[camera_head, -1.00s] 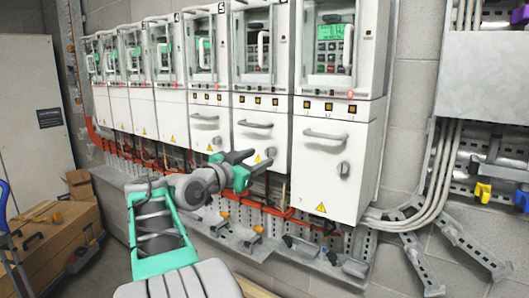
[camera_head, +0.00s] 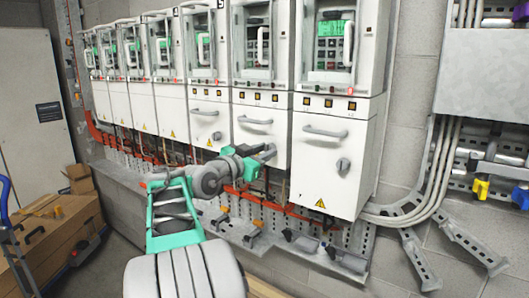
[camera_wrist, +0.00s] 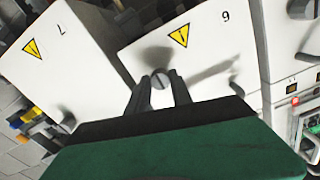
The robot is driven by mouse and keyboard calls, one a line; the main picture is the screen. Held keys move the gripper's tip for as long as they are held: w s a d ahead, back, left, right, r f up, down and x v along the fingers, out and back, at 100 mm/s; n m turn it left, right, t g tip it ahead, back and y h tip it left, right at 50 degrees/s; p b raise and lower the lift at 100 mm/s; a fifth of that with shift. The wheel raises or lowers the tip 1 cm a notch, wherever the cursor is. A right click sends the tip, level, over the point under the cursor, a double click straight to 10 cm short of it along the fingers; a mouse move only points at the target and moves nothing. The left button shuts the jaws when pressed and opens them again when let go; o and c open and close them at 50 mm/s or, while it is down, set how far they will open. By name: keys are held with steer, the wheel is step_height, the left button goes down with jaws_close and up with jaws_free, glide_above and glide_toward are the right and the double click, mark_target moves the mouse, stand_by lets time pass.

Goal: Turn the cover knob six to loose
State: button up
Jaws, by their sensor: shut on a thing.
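Cover six (camera_wrist: 205,50) is a white door with a yellow warning triangle and the number 6. In the wrist view, its round grey knob (camera_wrist: 160,76) sits between the two dark fingertips of my gripper (camera_wrist: 160,92), which is shut on it. A darker line crosses the knob's face at a slant. The head view shows cover six (camera_head: 257,140) second from the right, with my green and dark gripper (camera_head: 268,152) at its lower right part. The gripper hides the knob there.
Cover seven (camera_head: 322,185), with its own knob (camera_head: 343,165) and handle (camera_head: 325,131), is to the right. More cabinets line up to the left. Orange cables and a metal ledge (camera_head: 335,256) run below.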

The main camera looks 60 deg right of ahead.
jaws_close()
steer(key=shift+n, duration=0.4)
steer(key=n, duration=0.2)
steer(key=shift+n, duration=0.4)
steer(key=n+p, duration=0.1)
steer(key=n, duration=0.3)
steer(key=shift+r, duration=0.15)
steer(key=n+p, duration=0.2)
steer(key=n, duration=0.2)
steer(key=shift+s+r+n, duration=0.1)
steer(key=shift+n, duration=0.3)
steer(key=shift+n+p, duration=0.85)
steer(key=shift+n, duration=0.65)
steer(key=o, duration=0.9)
jaws_free()
steer(key=shift+f, duration=0.2)
